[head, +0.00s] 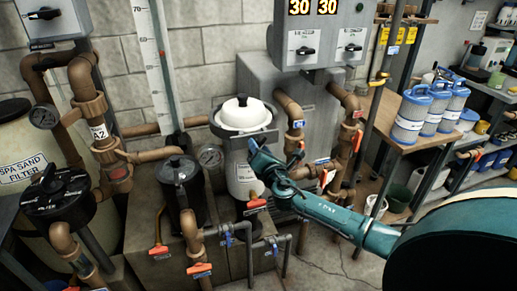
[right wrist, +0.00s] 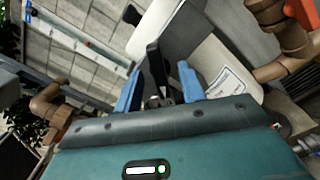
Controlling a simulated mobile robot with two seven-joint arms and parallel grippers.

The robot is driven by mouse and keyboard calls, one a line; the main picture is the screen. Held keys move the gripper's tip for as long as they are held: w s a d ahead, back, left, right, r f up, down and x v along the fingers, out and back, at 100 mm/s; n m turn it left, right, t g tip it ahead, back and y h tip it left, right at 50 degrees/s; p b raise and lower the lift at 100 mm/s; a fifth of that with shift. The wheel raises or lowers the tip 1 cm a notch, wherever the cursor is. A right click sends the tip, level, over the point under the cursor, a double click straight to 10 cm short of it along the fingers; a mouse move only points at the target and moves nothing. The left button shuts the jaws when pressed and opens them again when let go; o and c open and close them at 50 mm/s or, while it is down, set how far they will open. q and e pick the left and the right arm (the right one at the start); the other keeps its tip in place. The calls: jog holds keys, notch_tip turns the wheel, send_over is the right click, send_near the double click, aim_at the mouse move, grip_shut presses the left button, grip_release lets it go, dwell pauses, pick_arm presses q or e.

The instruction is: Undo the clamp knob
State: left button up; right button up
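A white canister with a domed white lid (head: 243,116) and a small black cap on top stands at mid-picture in the head view. A grey clamp band (head: 217,127) runs around it below the lid. My right gripper (head: 253,148) is at the front right of this canister, just below the band. In the right wrist view its two blue fingers (right wrist: 158,78) stand apart, with a dark narrow part (right wrist: 155,66) between them. I cannot tell whether this is the clamp knob, and no knob shows clearly in the head view. My left gripper is not in view.
Brown pipes (head: 287,108) with red-handled valves flank the canister. A black-lidded strainer pot (head: 178,170) stands left of it. A grey control box (head: 325,35) hangs above right. Blue-capped cartridges (head: 411,115) stand on a wooden shelf at right.

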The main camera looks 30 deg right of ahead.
dwell(0.3)
jog(key=v, duration=0.7)
dwell(0.3)
